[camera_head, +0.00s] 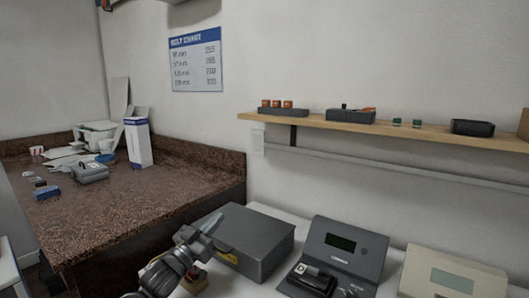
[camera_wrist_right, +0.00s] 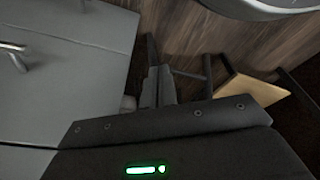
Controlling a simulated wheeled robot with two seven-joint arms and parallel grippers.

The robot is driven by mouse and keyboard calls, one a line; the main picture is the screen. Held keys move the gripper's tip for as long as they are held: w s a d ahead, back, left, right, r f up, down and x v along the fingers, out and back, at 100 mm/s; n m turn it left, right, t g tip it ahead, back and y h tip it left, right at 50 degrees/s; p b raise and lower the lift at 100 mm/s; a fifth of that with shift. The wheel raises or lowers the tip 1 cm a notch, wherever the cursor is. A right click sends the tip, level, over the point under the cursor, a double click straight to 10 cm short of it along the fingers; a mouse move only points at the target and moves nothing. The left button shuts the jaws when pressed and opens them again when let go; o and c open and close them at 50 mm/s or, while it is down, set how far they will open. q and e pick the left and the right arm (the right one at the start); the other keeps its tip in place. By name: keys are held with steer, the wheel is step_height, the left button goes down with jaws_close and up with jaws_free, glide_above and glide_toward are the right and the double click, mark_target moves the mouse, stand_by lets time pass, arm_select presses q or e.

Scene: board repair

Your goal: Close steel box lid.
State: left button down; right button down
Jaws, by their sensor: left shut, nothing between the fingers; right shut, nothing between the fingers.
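The dark grey steel box (camera_head: 255,238) sits on the white worktop at the centre bottom of the head view. Its top is flat and looks down on the box, with no open interior showing. My left gripper (camera_head: 211,224) is shut and empty, close to the box's front left side; whether it touches the box I cannot tell. My arm hides part of that side. My right gripper (camera_wrist_right: 158,88) is shut and empty in the right wrist view, pointing over a wood-look floor, with the box out of that view.
A dark grey device with a display (camera_head: 343,248) and a beige device (camera_head: 453,277) stand right of the box. A wooden shelf (camera_head: 420,131) with small parts hangs above. A brown speckled counter (camera_head: 150,205) is at left. A grey cabinet (camera_wrist_right: 65,60) is beside my right gripper.

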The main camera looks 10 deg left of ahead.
arm_select(q)
steer(key=shift+s+f, duration=0.1)
steer(key=shift+f, duration=0.1)
arm_select(e)
steer(key=shift+r, duration=0.25)
arm_select(q)
steer(key=shift+r, duration=0.15)
arm_select(e)
steer(key=shift+w+r, duration=0.1)
